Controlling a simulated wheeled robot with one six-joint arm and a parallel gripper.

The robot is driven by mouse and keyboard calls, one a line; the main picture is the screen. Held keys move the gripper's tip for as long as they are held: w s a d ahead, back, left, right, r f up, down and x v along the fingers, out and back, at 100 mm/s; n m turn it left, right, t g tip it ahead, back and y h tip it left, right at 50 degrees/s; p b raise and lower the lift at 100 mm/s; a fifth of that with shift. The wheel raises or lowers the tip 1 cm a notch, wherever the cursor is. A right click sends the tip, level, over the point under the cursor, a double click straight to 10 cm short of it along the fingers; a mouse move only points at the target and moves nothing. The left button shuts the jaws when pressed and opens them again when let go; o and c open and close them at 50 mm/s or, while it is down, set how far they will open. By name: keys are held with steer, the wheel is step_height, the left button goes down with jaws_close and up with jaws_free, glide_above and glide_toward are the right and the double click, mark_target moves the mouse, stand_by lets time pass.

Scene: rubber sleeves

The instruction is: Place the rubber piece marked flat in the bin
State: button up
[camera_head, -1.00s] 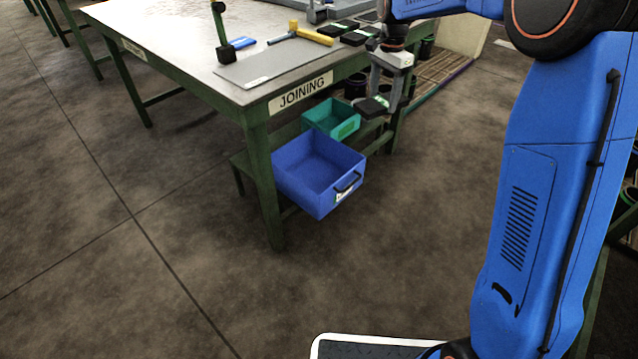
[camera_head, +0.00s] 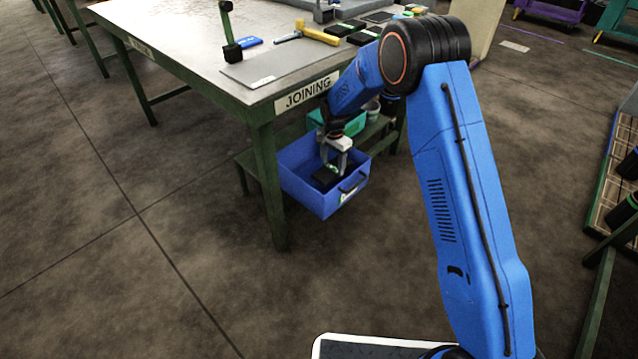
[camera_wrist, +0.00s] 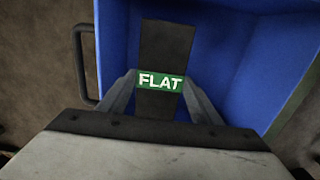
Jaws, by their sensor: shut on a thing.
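The rubber piece marked FLAT (camera_wrist: 165,50) is a flat black strip with a green label, seen in the wrist view between my fingers. It also shows as a dark piece in the head view (camera_head: 324,177). My gripper (camera_head: 335,168) is shut on it and points down inside the mouth of the blue bin (camera_head: 318,199). The bin's blue wall (camera_wrist: 285,45) surrounds the piece in the wrist view. I cannot tell whether the piece touches the bin's floor.
The blue bin sits on a low shelf under the table marked JOINING (camera_head: 245,98). A teal bin (camera_head: 352,126) stands just behind it. A hammer (camera_head: 315,33) and black pieces (camera_head: 340,30) lie on the tabletop. The floor to the left is clear.

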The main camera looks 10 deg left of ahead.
steer(key=shift+a+f, duration=0.2)
steer(key=shift+f, duration=4.85)
steer(key=shift+f, duration=0.15)
steer(key=o, duration=1.3)
steer(key=shift+c, duration=0.2)
steer(key=shift+r, duration=3.9)
